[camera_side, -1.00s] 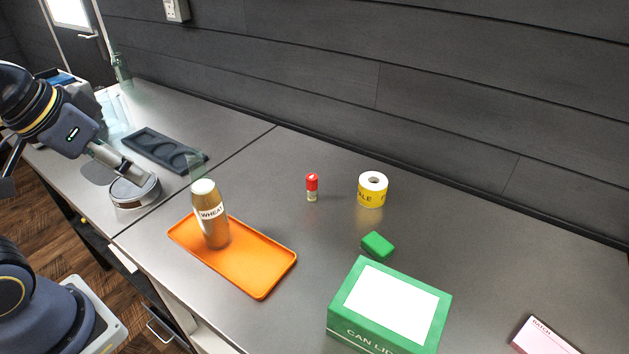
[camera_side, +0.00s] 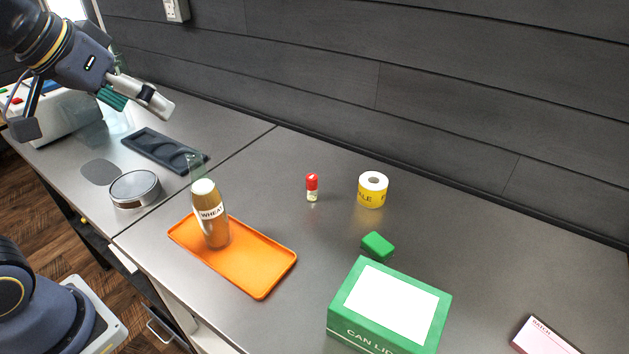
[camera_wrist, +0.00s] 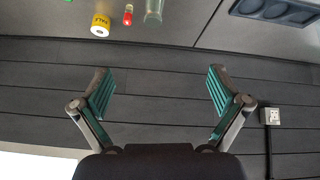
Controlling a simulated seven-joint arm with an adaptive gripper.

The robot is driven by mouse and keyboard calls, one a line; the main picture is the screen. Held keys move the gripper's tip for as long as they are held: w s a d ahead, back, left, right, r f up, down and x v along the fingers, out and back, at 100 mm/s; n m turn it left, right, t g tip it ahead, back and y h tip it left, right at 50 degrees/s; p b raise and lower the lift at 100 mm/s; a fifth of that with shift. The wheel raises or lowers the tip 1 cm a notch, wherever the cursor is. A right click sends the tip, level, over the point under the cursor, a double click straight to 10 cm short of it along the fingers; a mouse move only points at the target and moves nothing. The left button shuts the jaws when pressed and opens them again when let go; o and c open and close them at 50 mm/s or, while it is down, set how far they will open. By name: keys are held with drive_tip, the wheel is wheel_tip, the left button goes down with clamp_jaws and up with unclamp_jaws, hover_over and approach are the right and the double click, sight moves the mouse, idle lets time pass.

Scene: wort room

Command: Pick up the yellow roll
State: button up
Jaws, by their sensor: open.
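The yellow roll (camera_side: 372,190) stands upright on the grey counter in the side view, with a white top and a dark hole in its middle. It also shows in the wrist view (camera_wrist: 100,26), near the top edge left of centre. My gripper (camera_side: 160,104) is raised at the upper left of the side view, well away from the roll and above the far end of the counter. In the wrist view my gripper (camera_wrist: 160,92) has its two fingers spread wide with nothing between them.
A red-capped vial (camera_side: 312,187) stands left of the roll, and a green block (camera_side: 377,246) lies in front of it. An orange tray (camera_side: 262,278) bears a tall wheat bottle (camera_side: 210,222). A green can-lid box (camera_side: 345,330) stands at the front. The dark wall (camera_side: 450,120) runs behind.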

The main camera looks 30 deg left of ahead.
drive_tip(key=w+d+r, duration=0.2)
drive_tip(key=w+r, duration=0.2)
drive_tip(key=w, duration=0.5)
drive_tip(key=m+g, duration=0.2)
hover_over(372, 186)
drive_tip(key=s+a, duration=0.4)
wheel_tip(372, 186, down, 13)
drive_tip(key=shift+m+g, duration=0.3)
drive_tip(key=shift+g, duration=0.1)
drive_tip(key=w+d+f, duration=0.1)
drive_tip(key=f, duration=0.4)
drive_tip(key=w+d+f, duration=0.1)
drive_tip(key=f, duration=0.4)
drive_tip(key=w+d+f, duration=0.1)
drive_tip(key=f, duration=0.5)
drive_tip(key=shift+d, duration=0.4)
drive_tip(key=shift+w+a+x, duration=0.15)
drive_tip(key=shift+x, duration=1.45)
drive_tip(key=shift+w+a+x, duration=0.1)
drive_tip(key=shift+x, duration=1.5)
drive_tip(key=shift+r, duration=0.15)
drive_tip(key=shift+c, duration=0.4)
